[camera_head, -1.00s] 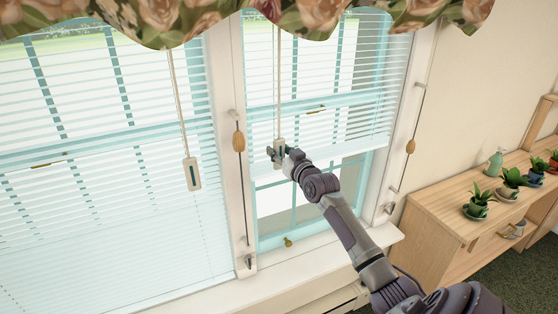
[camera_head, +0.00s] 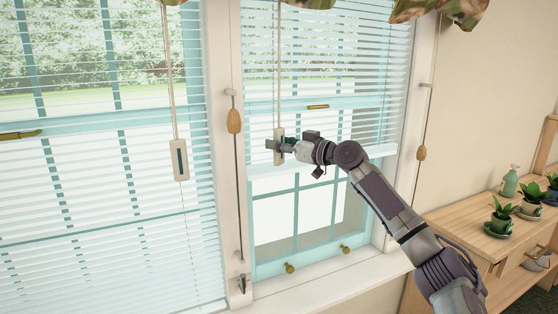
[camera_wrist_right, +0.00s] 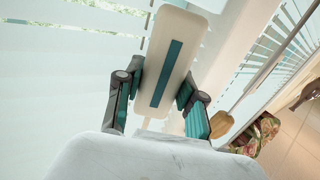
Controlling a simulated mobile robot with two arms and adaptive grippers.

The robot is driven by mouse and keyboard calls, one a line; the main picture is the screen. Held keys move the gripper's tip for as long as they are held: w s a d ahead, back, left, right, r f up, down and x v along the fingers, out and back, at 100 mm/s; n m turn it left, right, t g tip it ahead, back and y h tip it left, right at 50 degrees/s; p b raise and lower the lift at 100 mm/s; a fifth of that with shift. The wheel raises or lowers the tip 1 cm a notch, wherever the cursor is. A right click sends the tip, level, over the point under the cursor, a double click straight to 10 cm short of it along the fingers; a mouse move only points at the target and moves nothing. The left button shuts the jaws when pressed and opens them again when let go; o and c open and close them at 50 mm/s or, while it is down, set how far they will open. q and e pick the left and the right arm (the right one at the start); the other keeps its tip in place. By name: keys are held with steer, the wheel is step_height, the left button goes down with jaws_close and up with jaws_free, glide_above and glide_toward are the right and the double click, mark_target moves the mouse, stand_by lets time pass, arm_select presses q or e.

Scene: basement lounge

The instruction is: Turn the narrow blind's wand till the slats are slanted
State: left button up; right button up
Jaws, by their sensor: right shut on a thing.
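The narrow blind (camera_head: 345,70) hangs on the right in the head view, lowered part way; thin gaps show between its slats. Its wand (camera_head: 279,80) hangs at the blind's left side and ends in a cream handle with a teal stripe. My right gripper (camera_head: 276,147) is shut on that wand handle (camera_wrist_right: 167,62), with a finger on each side of it in the right wrist view. The handle's lower part is partly hidden by the gripper in the head view. My left gripper is not in view.
A wide blind (camera_head: 90,180) with its own wand handle (camera_head: 180,160) hangs on the left. Cords with wooden tassels (camera_head: 234,121) hang beside the narrow blind. A wooden shelf (camera_head: 470,235) with potted plants stands at the right.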

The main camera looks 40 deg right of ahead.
steer(key=shift+f+n+y+b, duration=0.1)
steer(key=shift+n+y+b, duration=0.4)
steer(key=shift+y+b, duration=0.2)
steer(key=o, duration=1.2)
steer(key=shift+c, duration=0.2)
